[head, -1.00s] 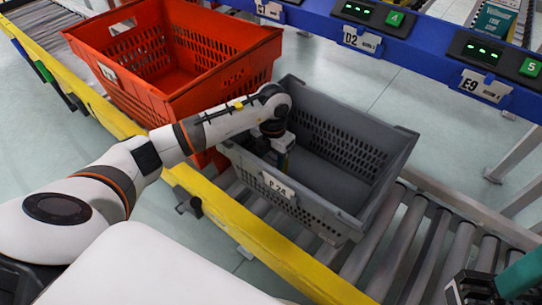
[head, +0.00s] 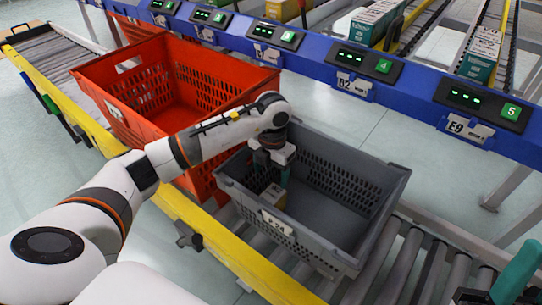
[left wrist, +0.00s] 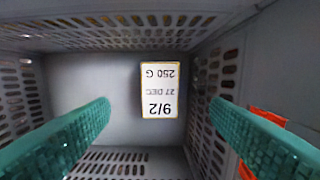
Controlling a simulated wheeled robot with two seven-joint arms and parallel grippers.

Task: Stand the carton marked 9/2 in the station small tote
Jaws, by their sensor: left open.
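The carton marked 9/2 (head: 273,197) is inside the grey tote (head: 365,210), near its left end, with its labelled face up. In the left wrist view the carton (left wrist: 159,90) shows the label 9/2, 27 DEC, 250 G upside down, on the tote floor. My left gripper (head: 270,175) is above the carton, pointing down into the tote. Its teal fingers (left wrist: 160,130) are wide apart with nothing between them, clear of the carton. Of my right gripper, a teal finger (head: 515,272) shows at the lower right edge; its opening is hidden.
The grey tote, tagged P 24, stands on a roller conveyor (head: 400,260) with a yellow rail (head: 235,262). A larger orange tote (head: 120,95) stands close behind it on the left. A blue rail (head: 290,55) with lit displays runs behind, with more cartons (head: 480,55) beyond.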

